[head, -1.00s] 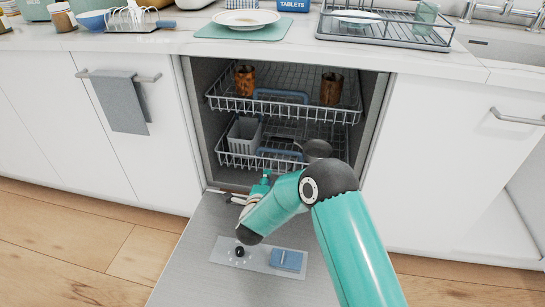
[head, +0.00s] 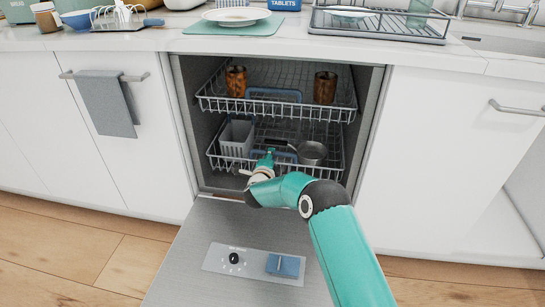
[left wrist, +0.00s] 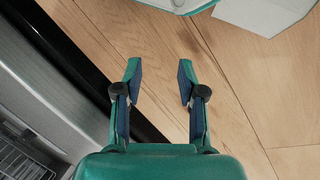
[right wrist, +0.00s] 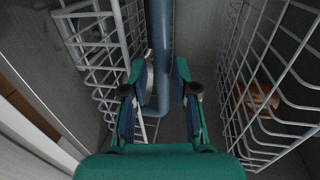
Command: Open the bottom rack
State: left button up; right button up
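The bottom rack (head: 218,162) is a wire basket low inside the open dishwasher, with a blue handle at its front. It holds a grey cutlery basket (head: 237,138) and a small pan (head: 312,152). My right gripper (head: 268,158) is at the middle of the rack's front, partly hiding the handle. In the right wrist view, the open fingers of my right gripper (right wrist: 160,72) stand on either side of the blue handle bar (right wrist: 160,35); I cannot tell whether they touch it. My left gripper (left wrist: 157,75) is open and empty above the wooden floor, outside the head view.
The dishwasher door (head: 205,225) lies folded down in front, under my right arm. The upper rack (head: 215,103) holds two brown cups (head: 235,80) (head: 325,88) just above the bottom rack. White cabinets flank the opening. A grey towel (head: 107,103) hangs at left.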

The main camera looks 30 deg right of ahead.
jog(key=shift+b+x, duration=0.3)
jog(key=shift+x, duration=1.2)
jog(key=shift+a, duration=0.1)
grip_shut()
